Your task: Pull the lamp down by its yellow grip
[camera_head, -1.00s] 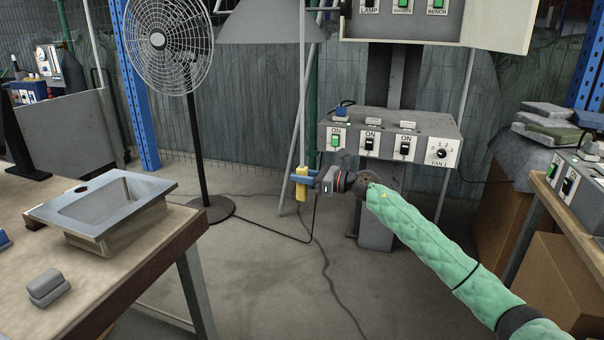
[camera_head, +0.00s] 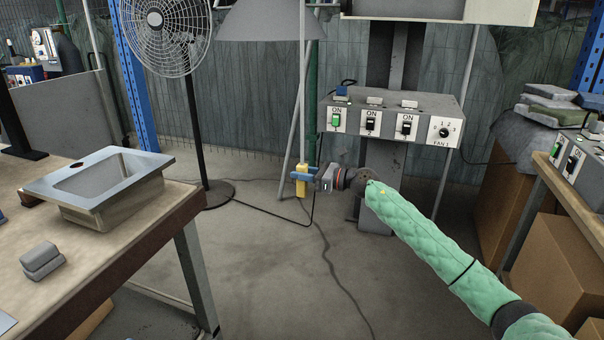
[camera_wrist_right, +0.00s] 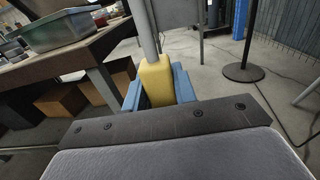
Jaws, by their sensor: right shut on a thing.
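The grey lamp shade (camera_head: 262,22) hangs at the top of the head view, with a thin pale cord or rod (camera_head: 302,90) running down in front of it. The yellow grip (camera_head: 301,188) is at the lower end of that cord. My right gripper (camera_head: 302,176) is shut on the yellow grip, its blue fingers on either side. In the right wrist view the yellow grip (camera_wrist_right: 156,80) stands between the blue fingers, with the pale rod rising from its top. My left gripper is not in view.
A standing fan (camera_head: 160,30) is at the left, behind a workbench (camera_head: 150,230) with a metal sink (camera_head: 100,185). A switch box (camera_head: 390,120) stands behind my right arm. Cardboard boxes (camera_head: 560,280) are at the right. The floor between is mostly clear, with cables.

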